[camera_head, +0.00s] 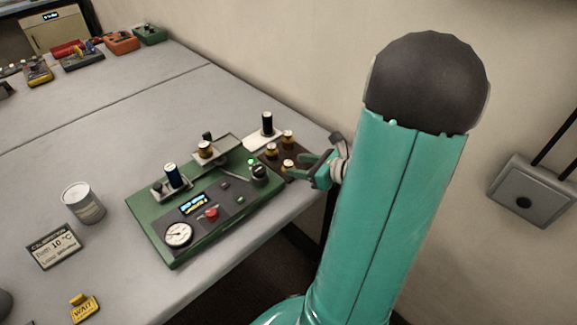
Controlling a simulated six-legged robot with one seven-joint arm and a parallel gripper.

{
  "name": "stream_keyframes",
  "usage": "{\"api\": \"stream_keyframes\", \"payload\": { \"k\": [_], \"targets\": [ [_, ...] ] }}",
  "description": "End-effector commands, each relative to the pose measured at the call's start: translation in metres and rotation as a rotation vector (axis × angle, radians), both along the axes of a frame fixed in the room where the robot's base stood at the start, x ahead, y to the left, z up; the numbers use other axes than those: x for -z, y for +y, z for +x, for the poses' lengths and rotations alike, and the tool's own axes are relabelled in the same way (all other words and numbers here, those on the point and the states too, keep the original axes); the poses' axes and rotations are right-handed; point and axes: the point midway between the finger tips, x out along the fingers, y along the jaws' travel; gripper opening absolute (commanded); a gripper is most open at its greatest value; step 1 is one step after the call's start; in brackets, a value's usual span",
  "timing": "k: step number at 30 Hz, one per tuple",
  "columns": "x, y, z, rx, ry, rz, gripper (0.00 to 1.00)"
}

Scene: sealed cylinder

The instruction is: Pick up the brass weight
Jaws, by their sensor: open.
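Several small brass weights stand on a dark brown block (262,160) behind the green instrument's right end: one at the left (271,150), one at the back (288,136) and one at the front (288,165). Another brass-coloured cylinder (205,149) stands on a light plate on the green instrument. My gripper (303,173) is open, with teal and dark fingers, just right of the front brass weight. I cannot tell whether it touches that weight. My teal arm fills the right of the view.
The green instrument (165,235) carries a gauge, display, red knob and a dark blue cylinder (171,175). A black cylinder (267,123) stands behind. A grey can (83,203), a CALIBRATION card (55,248) and a yellow WAIT sign (85,307) stand left. The grey table's (130,115) middle is clear.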

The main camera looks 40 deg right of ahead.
Motion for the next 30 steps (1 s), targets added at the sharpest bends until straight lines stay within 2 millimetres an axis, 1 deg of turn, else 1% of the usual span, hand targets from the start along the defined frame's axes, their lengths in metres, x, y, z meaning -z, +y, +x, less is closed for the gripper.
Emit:
{"api": "stream_keyframes", "payload": {
  "k": [6,9,12,17,18,20,24,25,30],
  "targets": [
    [0.012,0.007,0.03,-0.006,-0.001,0.002,0.48],
    [0.017,0.01,0.04,-0.005,-0.001,0.001,0.48],
    [0.018,0.011,0.044,-0.004,0.0,0.0,0.48],
    [0.018,0.01,0.044,-0.004,0.0,-0.001,0.48],
    [0.018,0.01,0.043,-0.004,0.0,-0.001,0.45],
    [0.018,0.01,0.043,-0.004,0.0,-0.001,0.33],
    [0.018,0.01,0.043,-0.004,0.0,-0.001,0.05],
    [0.018,0.01,0.043,-0.004,0.0,-0.001,0.0],
    [0.018,0.01,0.043,-0.004,0.0,-0.001,0.0]
  ]
}}
